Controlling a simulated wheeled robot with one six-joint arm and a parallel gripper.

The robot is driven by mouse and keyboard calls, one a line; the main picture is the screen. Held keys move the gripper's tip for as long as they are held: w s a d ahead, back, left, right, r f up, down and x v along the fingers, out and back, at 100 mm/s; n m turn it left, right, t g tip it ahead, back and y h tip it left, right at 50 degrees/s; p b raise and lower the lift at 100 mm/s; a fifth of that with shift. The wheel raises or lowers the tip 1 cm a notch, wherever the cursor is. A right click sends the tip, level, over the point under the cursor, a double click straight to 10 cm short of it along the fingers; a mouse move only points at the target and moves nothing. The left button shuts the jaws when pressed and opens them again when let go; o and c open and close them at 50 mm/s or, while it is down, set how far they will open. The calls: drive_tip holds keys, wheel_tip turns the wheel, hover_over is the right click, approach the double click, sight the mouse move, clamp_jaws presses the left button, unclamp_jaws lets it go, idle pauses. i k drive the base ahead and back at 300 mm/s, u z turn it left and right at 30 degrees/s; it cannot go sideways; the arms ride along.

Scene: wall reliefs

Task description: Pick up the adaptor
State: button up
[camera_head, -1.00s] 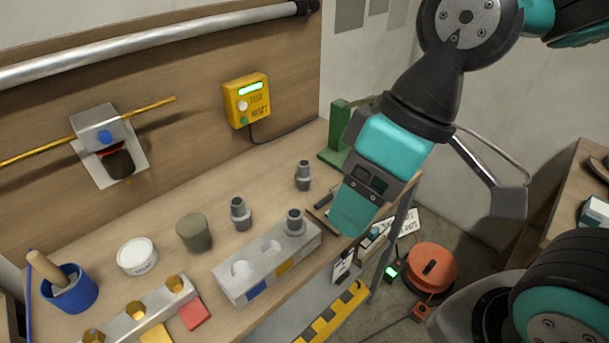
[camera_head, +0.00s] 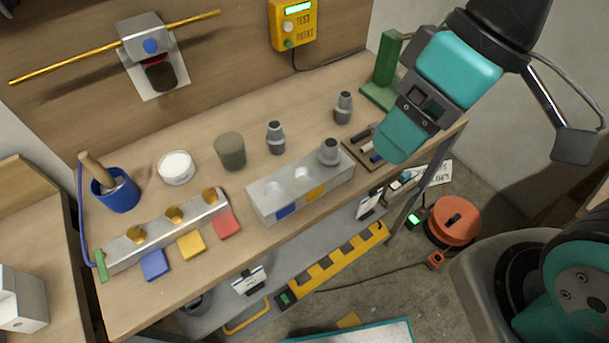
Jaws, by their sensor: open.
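Three grey stepped metal fittings look like adaptors. One adaptor (camera_head: 275,138) stands upright on the bench, left of the middle. A second adaptor (camera_head: 343,107) stands upright further back and to the right. A third adaptor (camera_head: 329,151) sits in the right end of a grey metal block (camera_head: 262,207); the block's other two sockets look empty. I cannot tell which one the task means. My gripper (camera_head: 393,150) is open, with teal fingers pointing down, near the bench's right front edge. It is right of all three adaptors and apart from them. The gap between its fingers is hidden.
A grey-green cup (camera_head: 230,150), white tub (camera_head: 176,167) and blue pot (camera_head: 116,192) stand to the left. A holder with brass fittings (camera_head: 150,241) lies along the front left. A small dark tray (camera_head: 358,151) and green stand (camera_head: 384,76) are close to my gripper.

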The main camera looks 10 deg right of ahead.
sight(344, 108)
drive_tip(key=k, duration=1.25)
drive_tip(key=z, duration=0.65)
drive_tip(key=i, duration=1.45)
drive_tip(key=u, duration=0.7)
drive_tip(key=i, duration=0.45)
drive_tip(key=u, duration=0.4)
